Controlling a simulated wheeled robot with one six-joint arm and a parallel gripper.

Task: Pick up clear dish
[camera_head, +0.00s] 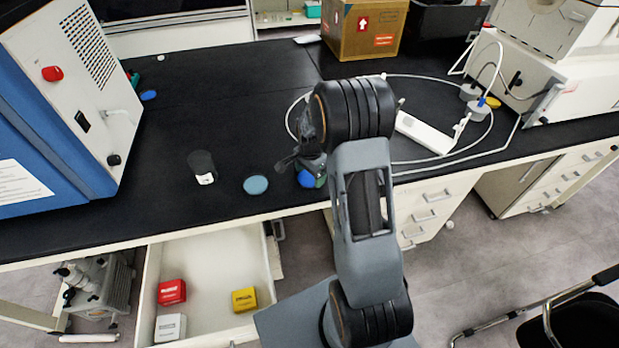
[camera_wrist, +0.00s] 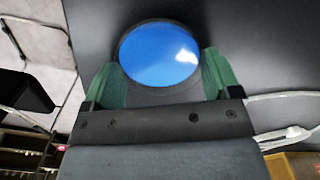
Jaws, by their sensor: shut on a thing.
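My gripper (camera_wrist: 160,78) is shut on a round dish (camera_wrist: 160,52) with a bright blue, glossy face. Its two green fingers press on the left and right sides of the dish. In the head view my gripper (camera_head: 311,176) is low over the front part of the black bench, and the blue dish (camera_head: 305,179) shows partly beneath it. I cannot tell whether the dish touches the bench. A pale blue-grey disc (camera_head: 256,185) lies flat on the bench to the left of my gripper, apart from it.
A dark cylinder (camera_head: 203,165) with a white label stands further left. A blue-and-white machine (camera_head: 70,110) takes the left end. A cardboard box (camera_head: 362,28) stands at the back. White tubing and a white device (camera_head: 425,132) lie right. An open drawer (camera_head: 215,262) holds small boxes below.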

